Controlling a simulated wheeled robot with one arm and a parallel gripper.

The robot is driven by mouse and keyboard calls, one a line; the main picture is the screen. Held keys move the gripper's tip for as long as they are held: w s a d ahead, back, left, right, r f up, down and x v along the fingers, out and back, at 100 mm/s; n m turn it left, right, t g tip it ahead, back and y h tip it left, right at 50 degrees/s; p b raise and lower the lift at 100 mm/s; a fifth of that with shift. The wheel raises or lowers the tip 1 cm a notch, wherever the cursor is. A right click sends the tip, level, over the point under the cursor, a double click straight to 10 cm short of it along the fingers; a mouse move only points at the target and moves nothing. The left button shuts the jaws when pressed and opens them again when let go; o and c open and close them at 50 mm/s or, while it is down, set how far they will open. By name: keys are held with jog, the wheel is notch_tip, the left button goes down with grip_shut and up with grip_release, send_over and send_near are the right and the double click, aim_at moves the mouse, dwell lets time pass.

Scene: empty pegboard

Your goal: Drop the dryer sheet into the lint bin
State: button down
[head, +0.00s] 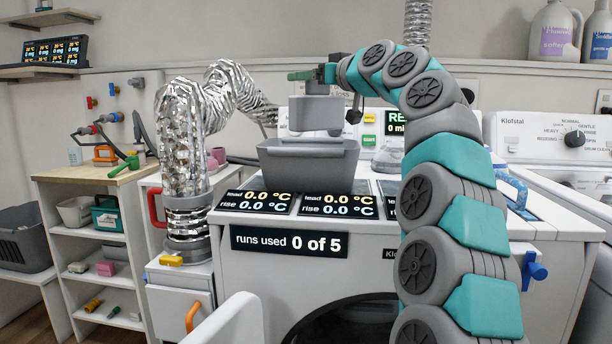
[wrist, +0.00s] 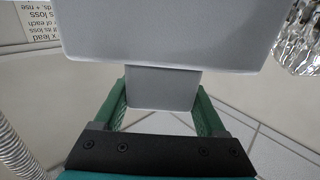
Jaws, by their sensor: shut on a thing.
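My gripper (wrist: 160,92) is shut on a narrow grey tab of a flat grey piece, which I take to be the dryer sheet (wrist: 160,35). In the head view the piece (head: 315,113) hangs below my gripper (head: 305,75), wider part down and roughly upright. It appears just above the back of an open grey tub, probably the lint bin (head: 308,165), on top of the white machine. The tub's inside is mostly hidden. The exact gap between piece and tub cannot be told.
A shiny foil duct (head: 184,135) rises left of the tub and bends towards it. Black readout panels (head: 338,200) lie in front of the tub. A shelf unit (head: 95,250) stands at the left, and a washer with a dial (head: 550,140) stands at the right.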

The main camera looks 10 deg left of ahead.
jog(key=shift+f, duration=0.55)
grip_release()
jog(key=shift+b+v, duration=0.6)
jog(key=shift+v, duration=0.2)
jog(key=b+v, duration=0.1)
jog(key=v, duration=0.5)
jog(key=shift+b, duration=0.35)
